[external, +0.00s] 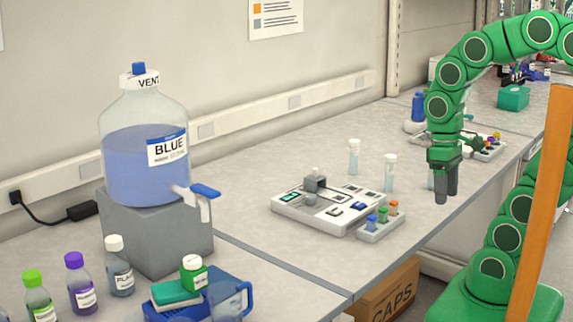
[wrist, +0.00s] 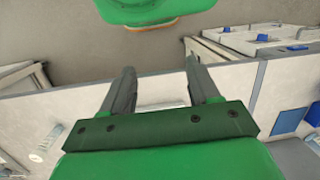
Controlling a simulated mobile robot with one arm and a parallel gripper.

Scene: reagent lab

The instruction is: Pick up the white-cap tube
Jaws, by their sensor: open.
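Two clear tubes with whitish caps stand upright on the bench in the external view, one farther back (external: 354,157) and one nearer my gripper (external: 390,173). A pale sliver beside my fingers may be another tube, mostly hidden. My gripper (external: 447,188) points down to the right of the tubes, above the bench's front edge, apart from them. A clear tube with a pale cap (wrist: 45,146) shows at the lower left there, outside the fingers.
A white device (external: 300,214) and a small rack (external: 381,231) with blue, green and orange caps sit left of my gripper. A large BLUE jug (external: 146,165) stands on a grey block, with several bottles in front. A CAPS box (external: 390,289) is below the bench.

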